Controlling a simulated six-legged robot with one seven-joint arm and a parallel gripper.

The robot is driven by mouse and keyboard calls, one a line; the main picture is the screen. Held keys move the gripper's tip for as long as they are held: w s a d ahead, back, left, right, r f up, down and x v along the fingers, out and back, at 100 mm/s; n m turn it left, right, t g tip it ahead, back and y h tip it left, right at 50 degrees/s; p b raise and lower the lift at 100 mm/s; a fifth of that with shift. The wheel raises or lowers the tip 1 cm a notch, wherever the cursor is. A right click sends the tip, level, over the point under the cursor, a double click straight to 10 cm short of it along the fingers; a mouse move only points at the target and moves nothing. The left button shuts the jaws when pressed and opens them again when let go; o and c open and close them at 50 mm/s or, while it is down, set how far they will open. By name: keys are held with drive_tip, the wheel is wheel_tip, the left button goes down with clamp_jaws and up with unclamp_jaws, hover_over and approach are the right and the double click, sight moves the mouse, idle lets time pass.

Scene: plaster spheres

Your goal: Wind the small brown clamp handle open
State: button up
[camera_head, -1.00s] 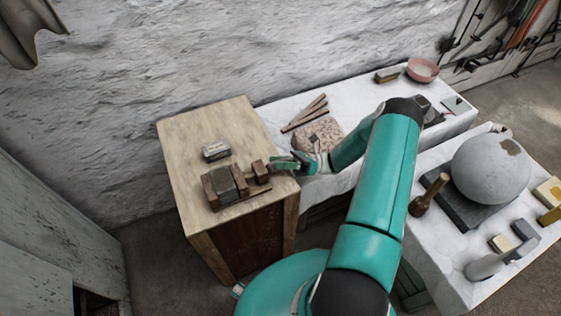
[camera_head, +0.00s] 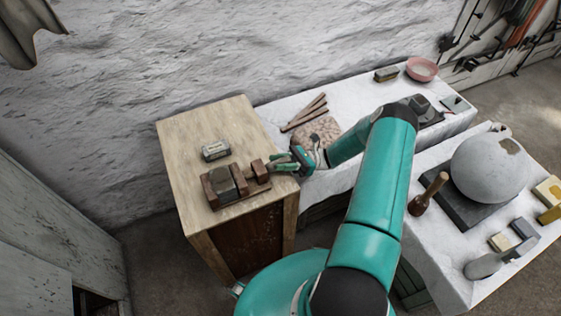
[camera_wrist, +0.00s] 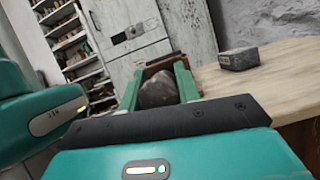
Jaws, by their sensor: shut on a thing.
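The brown wooden clamp (camera_head: 210,191) sits on the wooden cabinet top in the head view, with a grey block (camera_head: 225,183) between its jaws. A brown end block (camera_head: 260,171) stands at its right end, facing my gripper. My gripper (camera_head: 283,163) reaches in from the right, level with that end, and is shut on the small clamp handle, which the fingers mostly hide. In the wrist view my green fingers (camera_wrist: 160,72) stand apart on either side of a rounded grey shape (camera_wrist: 158,91), with brown clamp wood (camera_wrist: 154,67) beyond. The handle itself is not clear there.
A small grey block (camera_head: 215,150) lies behind the clamp on the cabinet top (camera_head: 195,125); it also shows at right in the wrist view (camera_wrist: 239,59). A white table with wooden strips (camera_head: 305,112) adjoins at right. A large plaster sphere (camera_head: 490,167) stands further right.

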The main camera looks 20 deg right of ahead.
drive_tip(key=o, duration=0.7)
drive_tip(key=shift+d+f, duration=0.2)
drive_tip(key=shift+d, duration=0.3)
drive_tip(key=d+f, duration=0.1)
drive_tip(key=d, duration=1.4)
drive_tip(key=shift+s+d+f, duration=0.25)
drive_tip(key=shift+s+d, duration=0.1)
drive_tip(key=shift+s, duration=0.05)
